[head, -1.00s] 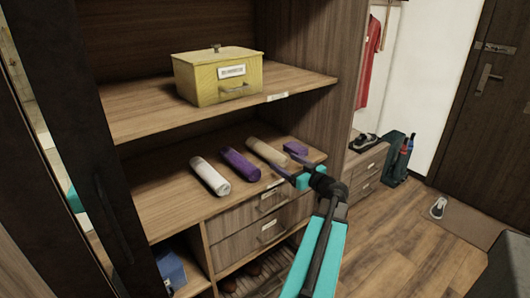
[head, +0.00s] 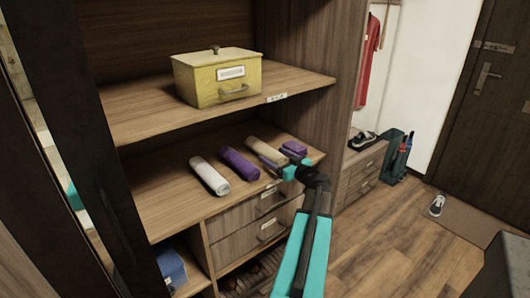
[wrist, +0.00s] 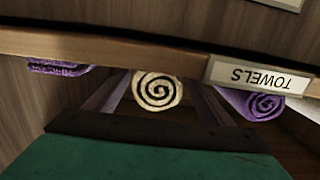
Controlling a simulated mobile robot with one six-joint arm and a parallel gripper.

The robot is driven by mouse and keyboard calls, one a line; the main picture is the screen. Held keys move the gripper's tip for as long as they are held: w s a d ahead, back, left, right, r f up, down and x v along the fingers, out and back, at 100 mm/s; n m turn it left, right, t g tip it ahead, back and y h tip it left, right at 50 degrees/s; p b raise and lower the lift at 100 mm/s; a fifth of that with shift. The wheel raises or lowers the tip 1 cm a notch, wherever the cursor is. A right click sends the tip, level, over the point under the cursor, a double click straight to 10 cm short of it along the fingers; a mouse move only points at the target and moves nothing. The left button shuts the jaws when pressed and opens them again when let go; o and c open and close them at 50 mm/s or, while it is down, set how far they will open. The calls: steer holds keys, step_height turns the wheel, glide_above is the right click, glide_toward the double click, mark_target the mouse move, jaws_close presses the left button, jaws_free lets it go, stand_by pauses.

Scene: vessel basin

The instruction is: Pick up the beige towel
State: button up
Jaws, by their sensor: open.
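The beige towel (head: 264,149) is a rolled cylinder lying on the middle shelf, its near end toward the shelf's front edge. In the wrist view the beige towel (wrist: 158,91) shows as a spiral end in the middle, between the two fingers. My gripper (head: 278,161) is open at the near end of the towel. The fingers show to either side of the spiral in the wrist view and do not visibly press on it. How far they reach along the roll is hidden.
A purple rolled towel (head: 240,164) and a white rolled towel (head: 210,176) lie to the left. A purple folded cloth (head: 294,148) lies close on the right. A "TOWELS" label (wrist: 258,75) is on the shelf edge. A yellow box (head: 218,77) stands on the shelf above.

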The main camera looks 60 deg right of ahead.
steer(key=shift+p+x, duration=0.95)
steer(key=shift+x, duration=1.55)
steer(key=shift+d, duration=0.15)
steer(key=shift+c, duration=0.4)
steer(key=c, duration=1.1)
